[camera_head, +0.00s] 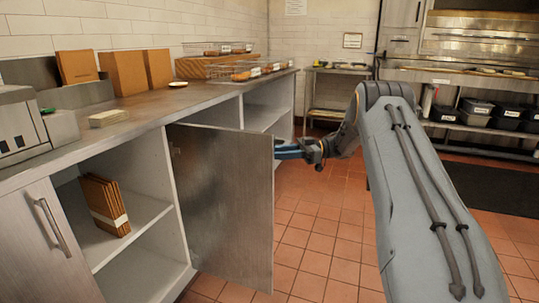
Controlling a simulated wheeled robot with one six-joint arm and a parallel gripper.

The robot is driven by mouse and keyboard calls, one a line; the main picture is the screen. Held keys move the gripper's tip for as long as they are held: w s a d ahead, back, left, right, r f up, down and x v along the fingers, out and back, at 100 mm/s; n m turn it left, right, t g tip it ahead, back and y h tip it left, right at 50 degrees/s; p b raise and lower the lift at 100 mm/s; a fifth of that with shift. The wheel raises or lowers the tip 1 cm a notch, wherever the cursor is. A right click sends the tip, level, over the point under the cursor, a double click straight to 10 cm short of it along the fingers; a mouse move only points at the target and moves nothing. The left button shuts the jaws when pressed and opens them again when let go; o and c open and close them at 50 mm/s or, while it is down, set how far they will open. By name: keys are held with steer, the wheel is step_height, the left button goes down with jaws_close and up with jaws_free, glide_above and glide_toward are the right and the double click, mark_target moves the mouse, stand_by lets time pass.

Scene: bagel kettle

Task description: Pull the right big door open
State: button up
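The right big door (228,215) is a grey metal cabinet panel under the counter. It stands swung out from the cabinet front, with its free edge toward the right. Its handle does not show on the face turned to me. My gripper (287,150) is at the door's free edge, near its upper part, reaching in from the right. Its blue fingers meet the edge in the picture and their tips are partly hidden behind the panel. I cannot tell whether they touch the door or how far apart they are.
A shut cabinet door (38,245) with a bar handle is at the left. The open shelves (130,210) hold brown folded boxes (104,205). The counter (150,105) carries boxes and bagel baskets. Tiled floor (320,245) is clear right of the door.

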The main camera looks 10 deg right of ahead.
steer(key=d, duration=0.6)
steer(key=shift+s, duration=0.15)
steer(key=shift+d, duration=0.1)
